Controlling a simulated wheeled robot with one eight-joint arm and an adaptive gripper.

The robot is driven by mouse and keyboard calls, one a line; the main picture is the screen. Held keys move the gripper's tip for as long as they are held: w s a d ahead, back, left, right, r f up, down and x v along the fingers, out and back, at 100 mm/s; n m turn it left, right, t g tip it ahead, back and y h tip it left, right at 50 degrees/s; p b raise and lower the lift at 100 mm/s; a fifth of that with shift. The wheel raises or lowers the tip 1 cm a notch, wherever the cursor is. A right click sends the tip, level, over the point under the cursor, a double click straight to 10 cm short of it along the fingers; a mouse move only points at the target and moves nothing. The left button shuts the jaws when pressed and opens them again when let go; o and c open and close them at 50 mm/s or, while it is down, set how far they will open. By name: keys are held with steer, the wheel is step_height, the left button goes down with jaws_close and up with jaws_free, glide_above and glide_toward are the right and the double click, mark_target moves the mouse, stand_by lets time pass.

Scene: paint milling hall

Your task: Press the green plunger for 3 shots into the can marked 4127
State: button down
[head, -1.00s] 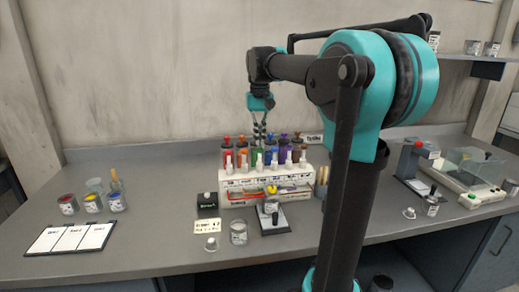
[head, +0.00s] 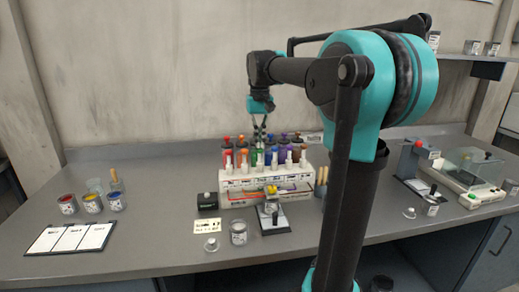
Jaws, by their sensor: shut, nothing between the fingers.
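The paint dispenser (head: 265,182) is a white rack at the middle of the bench, with a row of coloured plungers and canisters and white nozzles in front. The green canister (head: 255,154) is near the middle of the row, between orange and blue. My gripper (head: 260,140) is shut and empty, pointing down at the tops of the green and blue canisters. The fingers partly hide the green plunger, and I cannot tell whether they touch it. A small can (head: 271,207) stands on a holder in front of the rack. Its label is too small to read.
Another can (head: 238,233) stands on the bench in front, beside a lid (head: 211,244) and a note card (head: 207,226). A black box (head: 207,201) is left of the rack. Open paint cans (head: 92,203) and a white sheet (head: 70,238) lie left. A balance (head: 467,182) stands right.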

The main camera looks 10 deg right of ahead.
steer(key=shift+f, duration=1.25)
steer(key=shift+r, duration=1.9)
steer(key=shift+r, duration=2.5)
steer(key=shift+s, duration=0.1)
